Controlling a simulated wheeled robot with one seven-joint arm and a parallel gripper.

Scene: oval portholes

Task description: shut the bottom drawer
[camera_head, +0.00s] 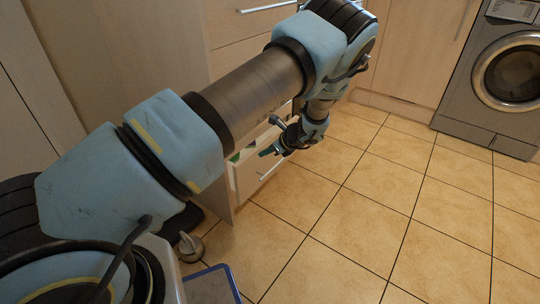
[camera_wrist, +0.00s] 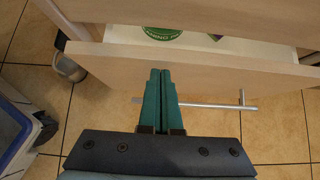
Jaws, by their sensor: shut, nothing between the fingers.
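The bottom drawer (camera_head: 256,172) is pulled part way out of the light wood cabinet, low near the floor. In the wrist view its front panel (camera_wrist: 210,72) runs across the picture, with a gap behind it showing the white inside and a green round item. Its silver bar handle (camera_wrist: 215,106) is on the outer face. My gripper (camera_head: 270,151) is shut and empty, with teal fingers. In the wrist view the fingertips (camera_wrist: 160,72) overlap the drawer's front panel, left of its middle. I cannot tell whether they touch it. My arm hides part of the drawer in the head view.
A drawer above (camera_head: 240,55) with a bar handle looks closed. A grey washing machine (camera_head: 500,85) stands at the back right. The tiled floor (camera_head: 370,200) in front of the cabinet is clear. A blue-edged object (camera_head: 215,285) is at the bottom.

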